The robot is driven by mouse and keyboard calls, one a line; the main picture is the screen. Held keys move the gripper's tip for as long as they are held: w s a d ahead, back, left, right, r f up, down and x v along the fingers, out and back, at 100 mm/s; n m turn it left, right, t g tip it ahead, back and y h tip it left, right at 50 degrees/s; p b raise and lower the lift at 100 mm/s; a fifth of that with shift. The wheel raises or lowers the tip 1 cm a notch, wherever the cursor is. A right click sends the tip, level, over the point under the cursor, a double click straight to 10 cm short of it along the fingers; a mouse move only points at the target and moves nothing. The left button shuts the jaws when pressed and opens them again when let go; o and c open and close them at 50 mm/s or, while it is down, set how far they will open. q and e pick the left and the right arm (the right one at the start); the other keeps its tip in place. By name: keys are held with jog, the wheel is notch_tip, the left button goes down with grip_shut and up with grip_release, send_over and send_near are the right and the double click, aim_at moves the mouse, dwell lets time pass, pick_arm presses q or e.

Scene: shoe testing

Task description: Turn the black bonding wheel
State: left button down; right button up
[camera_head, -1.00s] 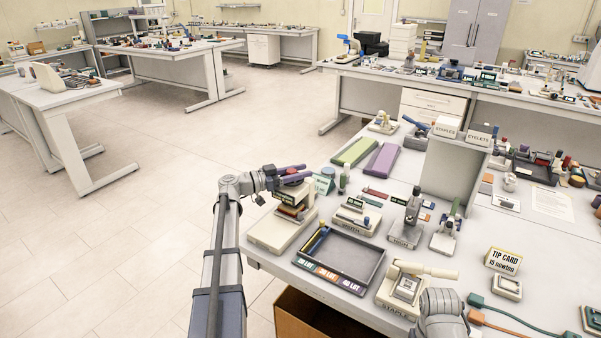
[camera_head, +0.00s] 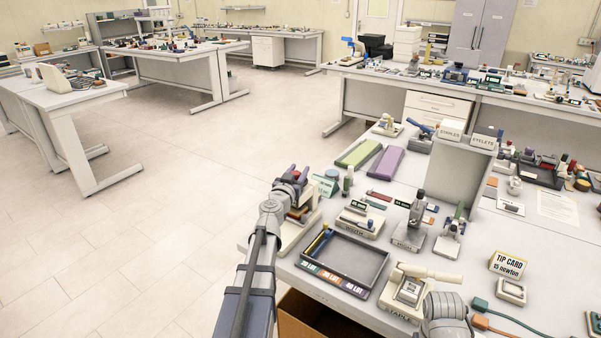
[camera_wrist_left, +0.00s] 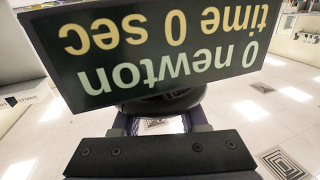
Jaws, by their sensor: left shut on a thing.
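My left gripper (camera_head: 298,174), with purple fingers, is at the top of a cream press with red parts (camera_head: 293,232) at the table's left edge. In the left wrist view, a dark round part, the black wheel (camera_wrist_left: 165,103), shows between the purple fingers, partly hidden by a dark display (camera_wrist_left: 165,48) and my gripper body. The gripper is shut on it. The display reads, upside down, "0 newton time 0 sec". In the head view the wheel is hidden by my gripper. A grey part of my right arm shows at bottom right; its gripper is out of frame.
A dark tray (camera_head: 373,274) with coloured labels lies right of the press. A small green sign (camera_head: 325,185) stands behind it. Green (camera_head: 358,153) and purple (camera_head: 386,162) slabs lie farther back. A stapling tool (camera_head: 408,291) and a tip card (camera_head: 508,264) stand at front right.

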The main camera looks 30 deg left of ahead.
pick_arm(q)
jog(key=shift+s+a+n+g+y, duration=0.15)
jog(key=shift+n+g+y, duration=0.4)
jog(key=shift+n+y, duration=0.55)
jog(key=shift+w+a+n+g+y, duration=0.15)
jog(key=shift+n+g+y, duration=0.5)
jog(key=shift+y, duration=0.8)
jog(key=shift+s+a+n+g+y, duration=0.15)
jog(key=shift+n+g+y, duration=0.35)
jog(key=shift+n+y, duration=0.6)
jog(key=shift+s+a+n+g+y, duration=0.15)
jog(key=shift+a+n+g+y, duration=0.05)
jog(key=shift+n+g+y, duration=0.55)
jog(key=shift+s+a+n+g+y, duration=0.1)
jog(key=shift+a+n+g+y, duration=0.1)
jog(key=shift+n+g+y, duration=0.55)
jog(key=shift+s+y, duration=0.1)
jog(key=shift+y, duration=0.25)
jog(key=shift+c, duration=2.2)
grip_release()
jog(key=v, duration=0.7)
jog(key=shift+s+d, duration=0.2)
jog(key=shift+d, duration=0.15)
